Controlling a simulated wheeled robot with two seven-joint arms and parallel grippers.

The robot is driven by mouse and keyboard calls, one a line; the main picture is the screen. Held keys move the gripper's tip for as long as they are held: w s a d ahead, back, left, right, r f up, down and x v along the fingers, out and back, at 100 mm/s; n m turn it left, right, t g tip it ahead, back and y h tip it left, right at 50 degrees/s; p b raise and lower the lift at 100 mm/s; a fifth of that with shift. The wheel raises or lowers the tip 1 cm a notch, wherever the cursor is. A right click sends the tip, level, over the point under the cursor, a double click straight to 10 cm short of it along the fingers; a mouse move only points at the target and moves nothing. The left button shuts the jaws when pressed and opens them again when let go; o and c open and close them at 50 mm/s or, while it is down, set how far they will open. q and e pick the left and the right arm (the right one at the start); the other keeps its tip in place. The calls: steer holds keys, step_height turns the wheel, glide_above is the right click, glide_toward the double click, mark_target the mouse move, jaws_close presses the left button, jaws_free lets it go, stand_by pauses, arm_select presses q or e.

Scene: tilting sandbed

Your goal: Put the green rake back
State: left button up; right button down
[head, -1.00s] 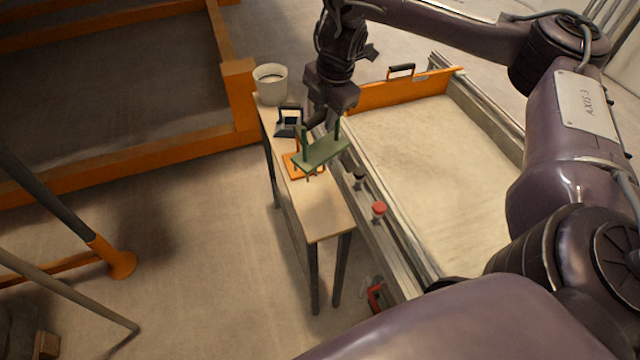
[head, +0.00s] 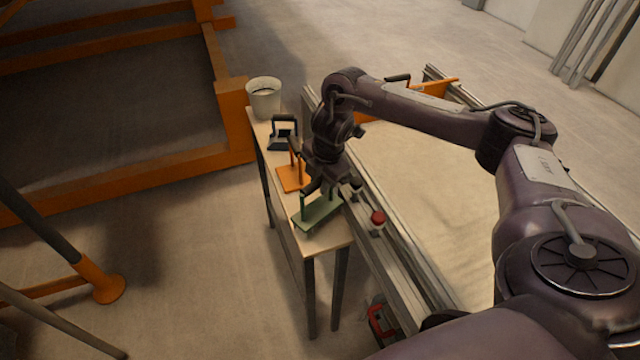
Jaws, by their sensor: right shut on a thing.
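The green rake (head: 318,213) has a flat green head with uprights. It is over the near end of the narrow wooden table (head: 328,239). I cannot tell whether it touches the tabletop. My right gripper (head: 322,187) is shut on the rake's handle from above and hides most of that handle. My left gripper is not in view.
On the same table, an orange tool (head: 291,179) lies just behind the rake, then a dark-handled tool (head: 283,141) and a white bucket (head: 264,103). The sandbed (head: 410,170) with a red button (head: 377,218) on its rail runs along the right.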

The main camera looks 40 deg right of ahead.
steer(key=shift+f, duration=0.45)
steer(key=shift+f, duration=0.1)
steer(key=c, duration=1.3)
jaws_free()
steer(key=shift+o, duration=0.2)
steer(key=r, duration=0.5)
steer(key=shift+s+d+r, duration=0.1)
steer(key=shift+s+d, duration=0.05)
steer(key=shift+s, duration=0.2)
step_height(320, 180, up, 7)
steer(key=s+p, duration=0.1)
steer(key=p, duration=0.2)
steer(key=shift+s, duration=0.25)
